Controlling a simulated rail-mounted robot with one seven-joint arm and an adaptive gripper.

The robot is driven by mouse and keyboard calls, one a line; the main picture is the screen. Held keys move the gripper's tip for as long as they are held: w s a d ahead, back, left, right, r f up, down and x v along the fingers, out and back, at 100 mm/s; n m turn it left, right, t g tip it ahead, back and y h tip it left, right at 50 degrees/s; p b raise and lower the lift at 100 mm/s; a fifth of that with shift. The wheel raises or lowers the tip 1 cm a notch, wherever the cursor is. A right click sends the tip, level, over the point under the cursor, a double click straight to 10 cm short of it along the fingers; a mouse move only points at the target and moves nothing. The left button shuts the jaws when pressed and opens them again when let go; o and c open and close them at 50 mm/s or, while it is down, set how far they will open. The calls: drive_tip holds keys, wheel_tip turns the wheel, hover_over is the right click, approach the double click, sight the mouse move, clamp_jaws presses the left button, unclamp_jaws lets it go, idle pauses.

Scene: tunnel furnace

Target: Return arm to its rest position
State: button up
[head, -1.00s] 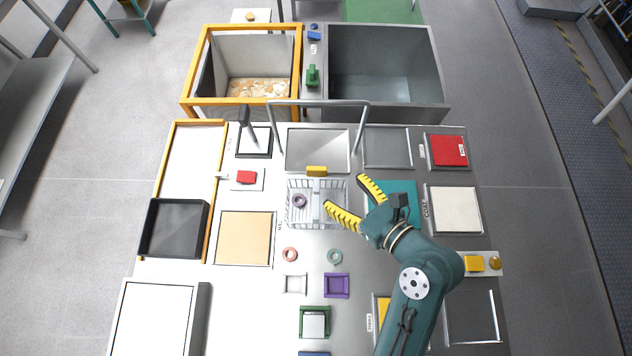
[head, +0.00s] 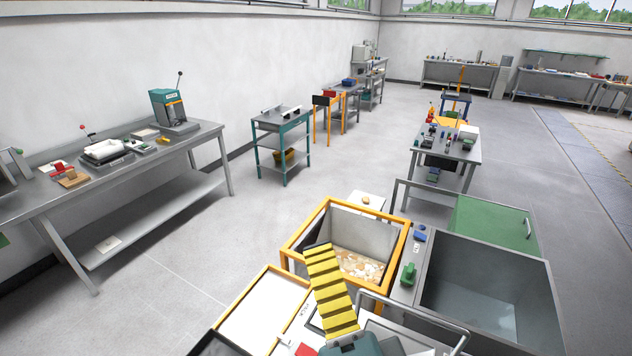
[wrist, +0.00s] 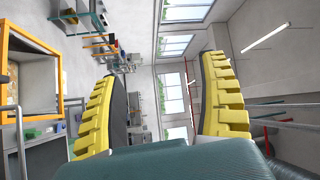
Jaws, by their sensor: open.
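My gripper (head: 330,290) is at the bottom middle of the head view, raised in front of the work table, with one yellow-and-black finger showing and pointing up. The other finger is not distinguishable there. In the wrist view, both yellow fingers of the gripper (wrist: 165,75) stand wide apart with nothing between them, so it is open and empty. The rest of my arm is mostly out of the head view.
An orange-framed bin (head: 296,238) with pale pieces inside stands just behind the gripper. A grey metal tub (head: 440,305) is to its right, with a green block (head: 408,275) between them. A long bench (head: 212,133) lines the left wall. Open floor lies beyond.

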drive_tip(key=s+d+r+n+t+h, duration=0.3)
drive_tip(key=s+d+r+n+h, duration=0.3)
drive_tip(key=n, duration=0.7)
wheel_tip(320, 180, up, 15)
drive_tip(key=p, duration=1.3)
drive_tip(key=shift+w+a+m+y+p, duration=0.3)
drive_tip(key=shift+w+a, duration=0.05)
drive_tip(key=shift+w, duration=0.1)
drive_tip(key=shift+c, duration=0.2)
